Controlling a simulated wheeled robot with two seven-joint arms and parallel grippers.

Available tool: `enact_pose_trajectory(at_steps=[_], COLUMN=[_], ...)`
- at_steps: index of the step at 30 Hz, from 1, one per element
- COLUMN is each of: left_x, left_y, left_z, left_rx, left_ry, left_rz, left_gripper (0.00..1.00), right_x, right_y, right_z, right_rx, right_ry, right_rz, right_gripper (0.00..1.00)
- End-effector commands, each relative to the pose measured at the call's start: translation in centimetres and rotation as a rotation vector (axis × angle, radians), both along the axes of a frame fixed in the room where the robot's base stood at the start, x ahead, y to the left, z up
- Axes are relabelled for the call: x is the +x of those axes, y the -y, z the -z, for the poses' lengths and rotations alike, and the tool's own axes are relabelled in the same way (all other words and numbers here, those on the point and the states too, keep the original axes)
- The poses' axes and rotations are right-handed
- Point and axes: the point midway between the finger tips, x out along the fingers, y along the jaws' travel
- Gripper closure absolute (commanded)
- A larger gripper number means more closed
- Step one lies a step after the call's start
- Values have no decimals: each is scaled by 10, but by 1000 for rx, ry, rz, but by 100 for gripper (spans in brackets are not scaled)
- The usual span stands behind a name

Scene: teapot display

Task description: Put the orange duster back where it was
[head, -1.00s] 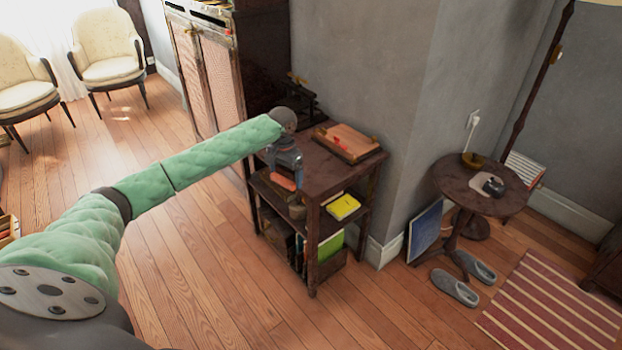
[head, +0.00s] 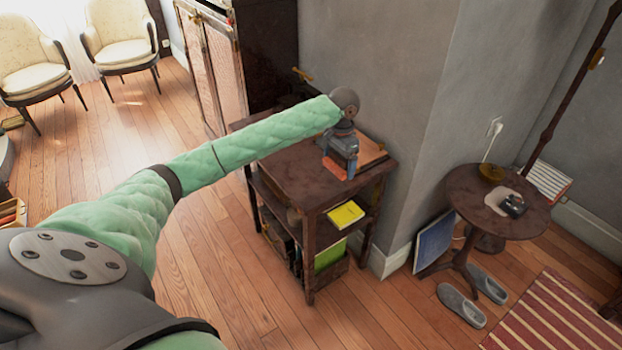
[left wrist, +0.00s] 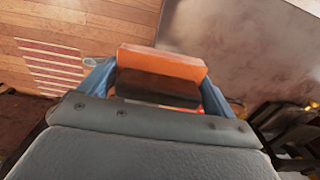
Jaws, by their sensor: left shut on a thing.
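My left gripper (head: 343,168) is over the top of the dark wooden side table (head: 300,176), pointing down. It is shut on the orange duster (head: 333,168), which is partly hidden by the fingers. In the left wrist view the orange duster (left wrist: 160,64) lies across between the two blue-grey fingertips. A wooden tray (head: 371,148) is on the tabletop just behind the gripper and partly hidden by it. I cannot tell whether the duster touches the table. My right gripper is not in view.
The table's shelves hold a yellow book (head: 345,214) and other books. A grey wall (head: 400,90) stands close behind. A round table (head: 485,205) with a small dark object is at the right. The tabletop's front left part is bare.

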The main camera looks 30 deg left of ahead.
Motion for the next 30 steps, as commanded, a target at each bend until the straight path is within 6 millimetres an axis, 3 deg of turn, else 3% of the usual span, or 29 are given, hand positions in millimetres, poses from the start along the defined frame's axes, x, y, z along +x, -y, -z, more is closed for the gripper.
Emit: enact_pose_trajectory(at_steps=[4,15,23,30], left_x=[-11,-29,-32,-32], left_y=[-29,-84,-91,-92], left_z=[16,52,65,92], left_rx=[2,1,-1,1], left_ry=[-3,-2,-1,-2], left_rz=[-3,-2,-1,-1], left_gripper=[35,35,35,35], right_x=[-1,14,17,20], right_y=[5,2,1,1], right_z=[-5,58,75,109], right_rx=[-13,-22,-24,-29], right_ry=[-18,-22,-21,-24], right_rz=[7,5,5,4], right_gripper=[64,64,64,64])
